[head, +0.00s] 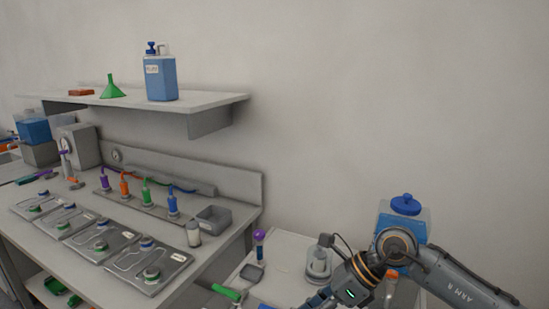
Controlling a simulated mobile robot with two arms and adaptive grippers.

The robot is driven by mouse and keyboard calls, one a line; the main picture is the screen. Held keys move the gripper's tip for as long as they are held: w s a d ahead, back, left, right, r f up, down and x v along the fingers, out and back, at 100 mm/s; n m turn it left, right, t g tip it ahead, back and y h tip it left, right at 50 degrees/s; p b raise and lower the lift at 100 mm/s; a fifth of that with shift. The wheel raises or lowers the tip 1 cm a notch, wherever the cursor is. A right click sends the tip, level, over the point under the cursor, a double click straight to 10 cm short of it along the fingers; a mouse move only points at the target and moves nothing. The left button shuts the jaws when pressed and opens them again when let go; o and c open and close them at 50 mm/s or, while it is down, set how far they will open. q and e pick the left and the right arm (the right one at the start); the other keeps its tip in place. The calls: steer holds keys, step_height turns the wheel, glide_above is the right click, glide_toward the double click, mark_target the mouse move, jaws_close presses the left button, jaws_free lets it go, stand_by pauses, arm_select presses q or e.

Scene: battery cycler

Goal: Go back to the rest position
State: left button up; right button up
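My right arm comes in from the lower right. Its wrist and the body of my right gripper (322,300) reach the bottom edge of the head view, low in front of a side table (287,250). The fingertips are cut off or too small to make out, so I cannot tell whether it is open or shut, or whether it holds anything. My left arm and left gripper are not in view.
The bench at left holds several grey plates (150,268), coloured plugs (172,203) and a grey bin (214,218). A shelf (215,101) above carries a blue bottle (161,80) and a green funnel (112,88). A blue-lidded container (406,205) stands partly behind my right arm.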

steer(key=s+a+r+m+y, duration=0.25)
steer(key=a+r+y, duration=0.35)
steer(key=a, duration=0.4)
step_height(320, 180, up, 6)
steer(key=m+t+y, duration=0.5)
steer(key=m+y, duration=0.1)
steer(key=m, duration=0.1)
steer(key=w+d+f+m+t+h, duration=0.25)
steer(key=d+m+t+h, duration=0.5)
steer(key=m, duration=0.45)
steer(key=w+d+f+m+t+h, duration=0.25)
steer(key=d+m+t+h, duration=0.45)
steer(key=m, duration=0.6)
steer(key=s+d+f+m+g+h, duration=0.3)
steer(key=d+f+m+h, duration=0.3)
steer(key=f, duration=0.4)
steer(key=s+d+f+m+g, duration=0.2)
steer(key=s+f+m+g, duration=0.3)
steer(key=s+f, duration=0.55)
steer(key=s+d+f+m+g, duration=0.1)
steer(key=s+f+m+g, duration=0.2)
steer(key=s+f+g, duration=0.8)
steer(key=s+f+t, duration=0.2)
steer(key=s+f, duration=0.1)
steer(key=f, duration=1.8)
steer(key=s+d+f+n+g, duration=0.1)
steer(key=s+d+f, duration=0.2)
steer(key=s+f, duration=1.4)
steer(key=shift+s+d, duration=0.15)
steer(key=shift+s, duration=0.1)
